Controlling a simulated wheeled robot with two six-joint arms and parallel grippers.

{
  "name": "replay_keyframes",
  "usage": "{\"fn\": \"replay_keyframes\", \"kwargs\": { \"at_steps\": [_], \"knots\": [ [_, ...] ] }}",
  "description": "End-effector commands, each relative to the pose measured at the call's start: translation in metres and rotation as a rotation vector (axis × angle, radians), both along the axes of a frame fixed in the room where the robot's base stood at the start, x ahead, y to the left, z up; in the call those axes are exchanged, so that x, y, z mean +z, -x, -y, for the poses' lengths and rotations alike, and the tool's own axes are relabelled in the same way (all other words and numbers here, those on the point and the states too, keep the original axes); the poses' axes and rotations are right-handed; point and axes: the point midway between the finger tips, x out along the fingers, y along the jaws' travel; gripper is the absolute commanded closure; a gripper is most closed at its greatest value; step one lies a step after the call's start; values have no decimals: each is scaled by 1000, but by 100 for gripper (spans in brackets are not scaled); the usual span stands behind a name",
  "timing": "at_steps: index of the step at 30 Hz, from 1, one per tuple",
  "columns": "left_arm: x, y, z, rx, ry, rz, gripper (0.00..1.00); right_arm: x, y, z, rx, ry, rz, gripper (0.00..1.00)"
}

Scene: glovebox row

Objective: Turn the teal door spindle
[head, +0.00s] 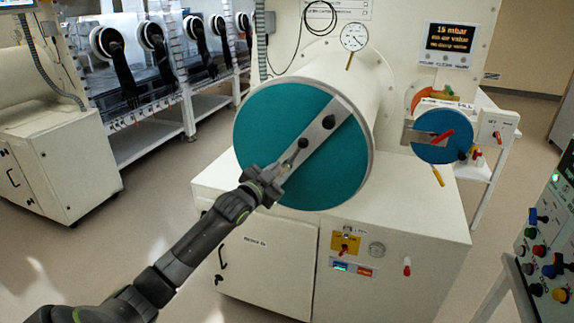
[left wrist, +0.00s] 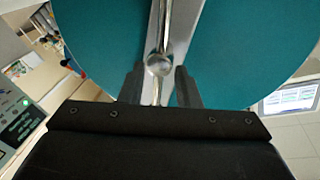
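The large round teal door (head: 262,120) closes the front of a white cylinder in the head view, and it fills much of the left wrist view (left wrist: 235,45). A pale metal bar (head: 325,125) crosses it diagonally, with dark knobs on it. A shiny metal rod with a round end (left wrist: 158,64), seemingly the spindle handle, lies in front of the bar in the left wrist view. My left gripper (head: 282,172) is at the bar's lower left end. Its fingers (left wrist: 160,87) are apart, one on each side of the rod, with gaps showing. Contact cannot be told. My right gripper is not in view.
A round gauge (head: 354,37) sits above the cylinder. The white cabinet (head: 260,265) below carries switches. A control panel (head: 545,245) with buttons stands at the right edge. Gloveboxes line the back left.

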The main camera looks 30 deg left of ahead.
Motion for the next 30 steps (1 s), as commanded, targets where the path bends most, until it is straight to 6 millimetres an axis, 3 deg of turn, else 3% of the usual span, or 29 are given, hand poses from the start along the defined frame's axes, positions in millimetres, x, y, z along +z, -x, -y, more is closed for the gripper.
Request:
{"fn": "replay_keyframes", "kwargs": {
  "at_steps": [3, 9, 22, 28, 30],
  "knots": [
    [1, -19, 1, 0, 4, 1, 70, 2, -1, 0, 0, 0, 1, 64],
    [0, -37, 0, 0, 2, 0, 70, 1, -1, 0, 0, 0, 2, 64],
    [0, -43, 0, 0, -1, 0, 70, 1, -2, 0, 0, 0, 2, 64],
    [0, -43, 0, 0, -1, 0, 96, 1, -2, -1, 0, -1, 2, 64],
    [0, -43, 0, 0, -1, 0, 100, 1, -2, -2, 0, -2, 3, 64]
  ]
}}
